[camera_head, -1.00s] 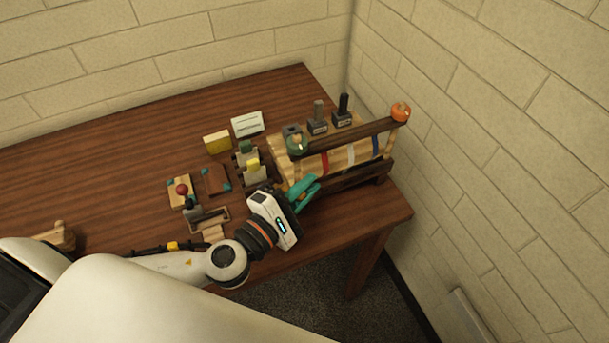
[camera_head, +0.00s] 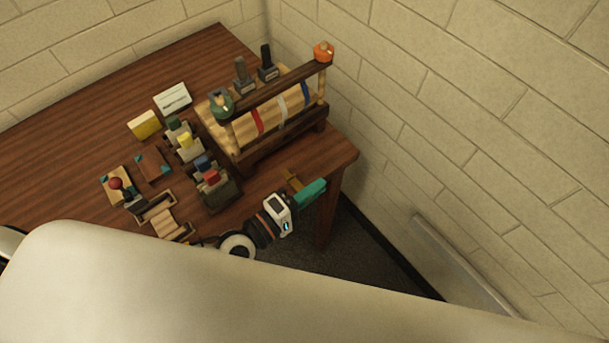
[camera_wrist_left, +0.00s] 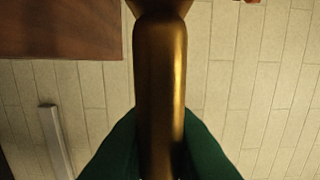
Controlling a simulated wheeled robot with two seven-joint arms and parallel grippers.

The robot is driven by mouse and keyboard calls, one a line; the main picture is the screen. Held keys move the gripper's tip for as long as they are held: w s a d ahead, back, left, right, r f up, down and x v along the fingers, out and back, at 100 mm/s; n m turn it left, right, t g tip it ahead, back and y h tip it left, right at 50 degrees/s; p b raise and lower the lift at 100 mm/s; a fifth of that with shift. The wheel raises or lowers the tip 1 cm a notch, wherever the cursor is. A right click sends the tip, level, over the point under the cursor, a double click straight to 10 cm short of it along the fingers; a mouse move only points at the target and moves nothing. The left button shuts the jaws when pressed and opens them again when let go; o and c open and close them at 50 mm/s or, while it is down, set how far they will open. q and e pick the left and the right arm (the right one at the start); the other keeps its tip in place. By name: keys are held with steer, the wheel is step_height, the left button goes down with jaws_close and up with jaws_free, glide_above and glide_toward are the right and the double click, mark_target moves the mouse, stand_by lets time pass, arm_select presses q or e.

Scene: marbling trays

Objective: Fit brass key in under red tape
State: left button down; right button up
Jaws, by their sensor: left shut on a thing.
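The brass key (camera_head: 291,181) is held in my left gripper (camera_head: 310,195), beyond the table's right front edge in the head view. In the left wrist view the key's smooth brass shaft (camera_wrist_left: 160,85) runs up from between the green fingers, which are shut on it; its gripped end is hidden. The red tape (camera_head: 257,121) is a band around the pale wood at the left part of a dark-framed rack (camera_head: 275,88). White tape (camera_head: 283,104) and blue tape (camera_head: 307,91) are further right. The key is clear of the rack, in front of it. My right gripper is not in view.
Holders with coloured tops, one red (camera_head: 212,177), stand left of the rack. Two dark stamps (camera_head: 242,76) stand behind it. A yellow block (camera_head: 144,124) and a white card (camera_head: 172,98) lie further left. The brick wall (camera_head: 440,120) is at right.

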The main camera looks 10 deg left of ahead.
arm_select(q)
steer(key=shift+s+d+f, duration=0.1)
steer(key=shift+f, duration=0.1)
steer(key=shift+w+a+f+b, duration=0.1)
steer(key=shift+w+a+b, duration=0.6)
steer(key=shift+a, duration=0.3)
steer(key=shift+w+a+b, duration=0.45)
steer(key=shift+w+a, duration=0.35)
steer(key=shift+a, duration=0.2)
steer(key=shift+w+a, duration=0.3)
steer(key=shift+w+a+b, duration=0.1)
steer(key=shift+a+b, duration=0.1)
steer(key=shift+b, duration=0.2)
stand_by(0.3)
steer(key=shift+w+a+b, duration=1.05)
steer(key=shift+a, duration=0.25)
